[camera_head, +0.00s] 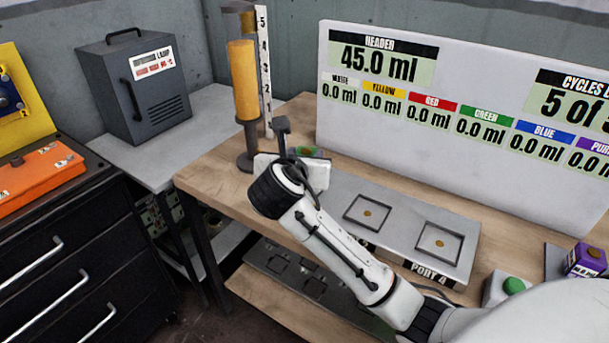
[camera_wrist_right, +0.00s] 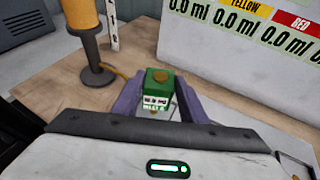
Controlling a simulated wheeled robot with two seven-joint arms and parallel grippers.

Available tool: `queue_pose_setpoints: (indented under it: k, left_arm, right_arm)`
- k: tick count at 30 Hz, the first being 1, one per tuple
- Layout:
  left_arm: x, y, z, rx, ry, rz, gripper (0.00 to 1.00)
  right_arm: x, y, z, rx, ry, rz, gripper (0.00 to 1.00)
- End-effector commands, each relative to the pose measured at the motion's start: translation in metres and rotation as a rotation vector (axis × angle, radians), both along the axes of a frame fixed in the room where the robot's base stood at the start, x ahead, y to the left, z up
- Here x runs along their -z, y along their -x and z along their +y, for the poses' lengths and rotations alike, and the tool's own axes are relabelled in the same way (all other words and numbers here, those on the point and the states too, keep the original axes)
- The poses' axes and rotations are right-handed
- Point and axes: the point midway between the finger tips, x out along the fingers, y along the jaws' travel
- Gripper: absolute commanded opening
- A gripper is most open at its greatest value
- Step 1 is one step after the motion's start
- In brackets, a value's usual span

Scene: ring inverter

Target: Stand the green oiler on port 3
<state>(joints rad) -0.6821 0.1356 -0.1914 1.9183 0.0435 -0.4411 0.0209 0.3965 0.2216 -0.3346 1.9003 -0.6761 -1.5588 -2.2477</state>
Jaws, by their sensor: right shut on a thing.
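The green oiler (camera_wrist_right: 160,88) is between the purple fingers of my right gripper (camera_wrist_right: 157,105) in the wrist view. It looks upright, with a brown cap on top and a white label on the side facing the camera. In the head view my right gripper (camera_head: 300,160) is at the left end of the grey port plate (camera_head: 400,222), and only a bit of green shows beside it. Two square port frames show on the plate; "PORT 4" is written below the right one (camera_head: 440,240). The left frame (camera_head: 367,212) is empty, its label hidden by my arm. My left gripper is not in view.
An orange cylinder (camera_head: 243,80) on a stand with a white ruler (camera_head: 264,70) stands left of the gripper. A white display board (camera_head: 440,150) rises behind the plate. A green button (camera_head: 513,285) and a purple oiler (camera_head: 585,260) are at the right.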

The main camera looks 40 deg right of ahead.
Motion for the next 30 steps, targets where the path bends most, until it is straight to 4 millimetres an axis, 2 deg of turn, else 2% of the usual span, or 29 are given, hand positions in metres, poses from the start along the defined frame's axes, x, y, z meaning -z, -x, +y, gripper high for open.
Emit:
queue_pose_setpoints:
  k: [10, 20, 21, 23, 24, 30]
  left_arm:
    - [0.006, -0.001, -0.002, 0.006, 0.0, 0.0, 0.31]
    - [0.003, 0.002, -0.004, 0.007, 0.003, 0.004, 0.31]
    - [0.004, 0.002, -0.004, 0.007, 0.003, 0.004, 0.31]
    - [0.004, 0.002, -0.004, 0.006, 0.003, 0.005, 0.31]
    - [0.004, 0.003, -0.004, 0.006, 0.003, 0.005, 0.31]
    - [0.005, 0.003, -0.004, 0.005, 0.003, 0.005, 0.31]
  right_arm:
    - [0.039, 0.001, 0.0, 0.0, 0.001, 0.001, 0.14]
    - [0.04, 0.0, 0.0, 0.0, 0.001, 0.0, 0.14]
    - [0.041, 0.0, 0.0, 0.0, 0.0, 0.0, 0.44]
    - [0.041, 0.0, 0.0, 0.0, 0.001, -0.001, 0.54]
    - [0.041, 0.0, 0.0, 0.0, 0.0, 0.0, 0.57]
    - [0.041, 0.0, 0.0, 0.0, 0.001, -0.001, 0.57]
